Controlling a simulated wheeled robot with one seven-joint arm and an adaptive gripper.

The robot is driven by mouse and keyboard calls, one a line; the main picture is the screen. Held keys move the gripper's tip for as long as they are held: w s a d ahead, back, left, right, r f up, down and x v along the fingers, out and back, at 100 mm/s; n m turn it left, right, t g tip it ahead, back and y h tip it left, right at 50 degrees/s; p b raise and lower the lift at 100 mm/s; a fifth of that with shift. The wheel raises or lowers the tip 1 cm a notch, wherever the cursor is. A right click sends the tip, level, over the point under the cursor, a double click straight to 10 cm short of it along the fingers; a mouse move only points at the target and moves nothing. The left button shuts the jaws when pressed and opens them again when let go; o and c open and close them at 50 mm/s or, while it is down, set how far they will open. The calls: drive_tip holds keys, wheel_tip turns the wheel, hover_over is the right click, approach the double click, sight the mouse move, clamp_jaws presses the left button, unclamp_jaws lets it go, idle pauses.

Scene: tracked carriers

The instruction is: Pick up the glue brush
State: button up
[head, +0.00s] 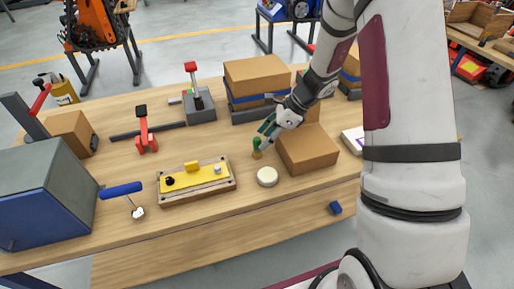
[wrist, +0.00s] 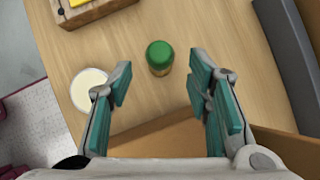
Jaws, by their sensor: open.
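My gripper (head: 265,130) is open and empty, above the table beside the open cardboard box. In the wrist view its two teal-padded fingers (wrist: 160,88) are spread wide. A small upright item with a green top and brownish body (head: 257,147) stands just below the fingertips; in the wrist view it (wrist: 159,56) lies ahead of the gap between them, apparently untouched. A blue-handled tool (head: 121,190) with a thin shaft and white end is at the front left, far from my gripper. I cannot tell for sure which of these is the glue brush.
A round white-topped pot (head: 267,177) stands close by; the wrist view also shows it (wrist: 88,88), partly behind the left finger. The cardboard box (head: 307,150) is to the right. A yellow-topped fixture (head: 196,179) and a red clamp (head: 146,135) are left.

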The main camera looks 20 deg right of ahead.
sight(257, 146)
drive_tip(key=shift+x, duration=2.75)
clamp_jaws()
